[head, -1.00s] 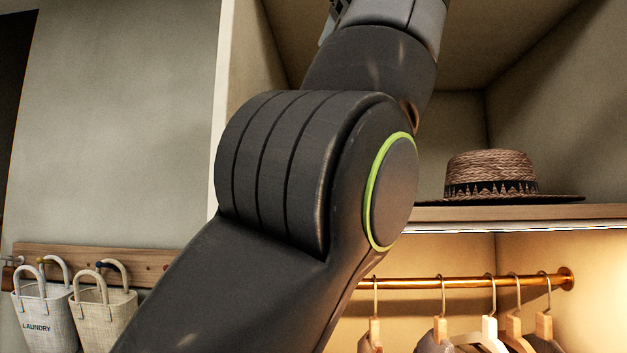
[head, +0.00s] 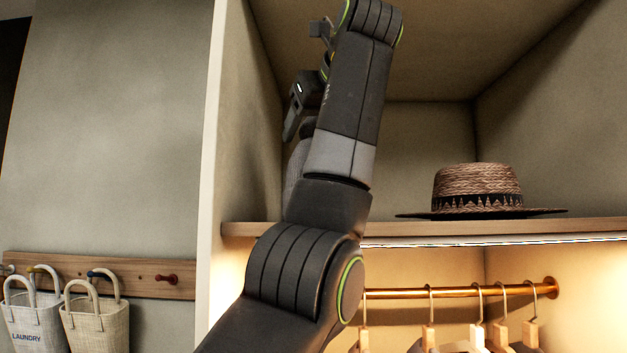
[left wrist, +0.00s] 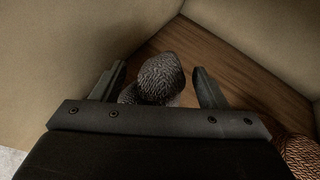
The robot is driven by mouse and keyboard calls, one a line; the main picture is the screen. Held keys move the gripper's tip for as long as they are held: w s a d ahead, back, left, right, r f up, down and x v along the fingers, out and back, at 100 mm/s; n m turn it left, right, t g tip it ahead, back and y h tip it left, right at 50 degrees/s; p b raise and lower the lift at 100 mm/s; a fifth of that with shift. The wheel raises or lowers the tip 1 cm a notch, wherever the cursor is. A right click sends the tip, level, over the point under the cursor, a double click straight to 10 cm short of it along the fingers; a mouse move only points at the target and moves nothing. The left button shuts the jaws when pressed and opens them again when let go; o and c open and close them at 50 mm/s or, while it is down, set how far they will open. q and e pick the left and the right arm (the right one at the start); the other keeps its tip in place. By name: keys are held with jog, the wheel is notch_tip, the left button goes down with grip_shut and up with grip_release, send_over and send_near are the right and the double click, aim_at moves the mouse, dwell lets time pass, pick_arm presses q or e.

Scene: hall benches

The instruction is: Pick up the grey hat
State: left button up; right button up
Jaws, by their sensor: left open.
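The grey hat (left wrist: 161,78) has a knitted or woven texture and sits on the wooden shelf, near the back left corner. In the head view, a grey strip of the hat (head: 296,166) shows on the shelf, mostly hidden behind my left arm. My left gripper (head: 297,128) points down above the hat, inside the shelf space. In the left wrist view, its fingers stand open and apart, one on each side of the hat, with nothing held. I cannot tell whether they touch it. My right gripper is not in view.
A brown straw hat (head: 478,182) with a dark brim stands on the shelf (head: 420,229) to the right. Closet walls close in at left and back. Below, a brass rail (head: 455,292) carries wooden hangers. Laundry bags (head: 97,318) hang on a peg board at left.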

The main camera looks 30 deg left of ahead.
pick_arm(q)
jog(key=x, duration=0.3)
jog(key=shift+w+a, duration=0.15)
jog(key=shift+c, duration=0.4)
jog(key=c, duration=1.2)
jog(key=shift+r, duration=0.2)
jog(key=shift+c, duration=0.2)
